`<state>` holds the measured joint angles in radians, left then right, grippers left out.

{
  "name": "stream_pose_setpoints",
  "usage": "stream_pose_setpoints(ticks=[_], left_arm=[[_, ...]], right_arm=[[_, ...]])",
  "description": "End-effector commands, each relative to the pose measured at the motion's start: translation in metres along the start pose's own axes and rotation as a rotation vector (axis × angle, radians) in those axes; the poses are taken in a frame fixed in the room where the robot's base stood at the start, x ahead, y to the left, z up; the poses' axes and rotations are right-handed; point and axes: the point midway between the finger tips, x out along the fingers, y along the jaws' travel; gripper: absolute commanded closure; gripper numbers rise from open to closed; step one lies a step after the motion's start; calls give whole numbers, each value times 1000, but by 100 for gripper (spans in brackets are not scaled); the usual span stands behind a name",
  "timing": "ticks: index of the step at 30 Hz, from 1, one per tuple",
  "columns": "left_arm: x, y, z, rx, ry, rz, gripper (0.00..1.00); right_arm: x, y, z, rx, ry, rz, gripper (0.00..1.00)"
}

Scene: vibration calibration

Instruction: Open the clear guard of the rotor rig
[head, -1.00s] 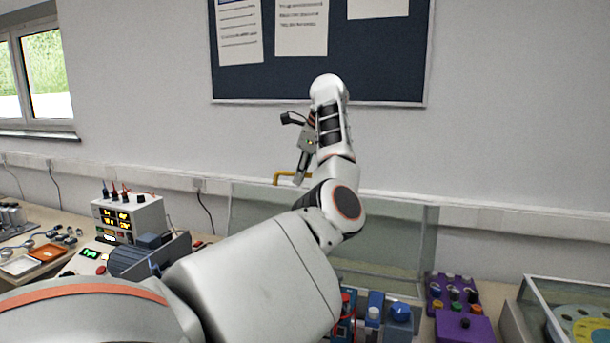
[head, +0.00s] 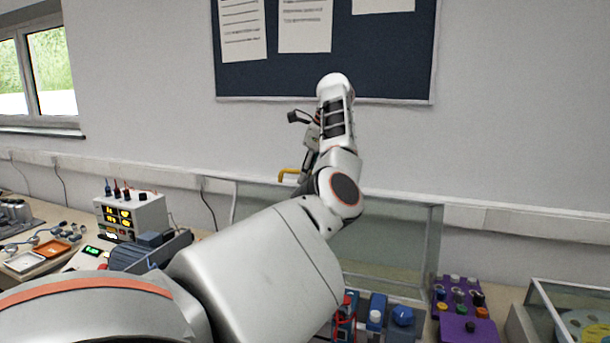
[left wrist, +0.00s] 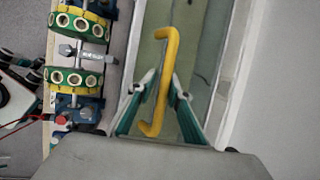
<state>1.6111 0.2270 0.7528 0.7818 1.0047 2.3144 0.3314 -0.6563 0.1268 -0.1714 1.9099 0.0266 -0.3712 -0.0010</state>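The clear guard (head: 395,240) stands as an upright see-through panel behind the bench equipment in the head view. My arm hides part of it. Its yellow handle (head: 288,173) shows at the top edge, left of my wrist. My left gripper (head: 305,165) is at the handle, mostly hidden by my own arm there. In the left wrist view the fingers of my left gripper (left wrist: 163,82) are apart, one on each side of the yellow handle (left wrist: 152,128). A gap shows beside the left finger. The rotor (left wrist: 80,78), with yellow and green discs, lies left of the panel, uncovered. My right gripper is out of view.
A purple control box (head: 465,328) and a glass-sided case (head: 560,295) stand at the right. A power supply (head: 130,218) and a grey motor (head: 135,257) are at the left. A wall with a dark notice board (head: 390,60) rises behind the bench.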

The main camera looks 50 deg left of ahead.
Motion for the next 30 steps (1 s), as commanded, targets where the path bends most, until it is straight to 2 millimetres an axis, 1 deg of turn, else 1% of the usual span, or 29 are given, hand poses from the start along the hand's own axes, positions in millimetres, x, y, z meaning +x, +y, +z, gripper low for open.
stream_pose_setpoints(ticks=[5, 8, 11, 21, 25, 30], left_arm=[[-2, 0, 2, -2, -2, -1, 83], [-8, -1, 2, -1, -2, -3, 83], [-22, -1, 1, -1, 0, -4, 83], [-94, -1, 1, 1, 0, -3, 83], [-107, -1, 0, 2, 1, -1, 83], [-118, -1, 0, 1, 0, 0, 83]], right_arm=[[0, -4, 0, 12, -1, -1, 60], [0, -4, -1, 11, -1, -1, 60], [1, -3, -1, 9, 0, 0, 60], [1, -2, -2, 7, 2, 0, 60], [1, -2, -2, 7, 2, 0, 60], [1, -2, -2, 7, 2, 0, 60]])
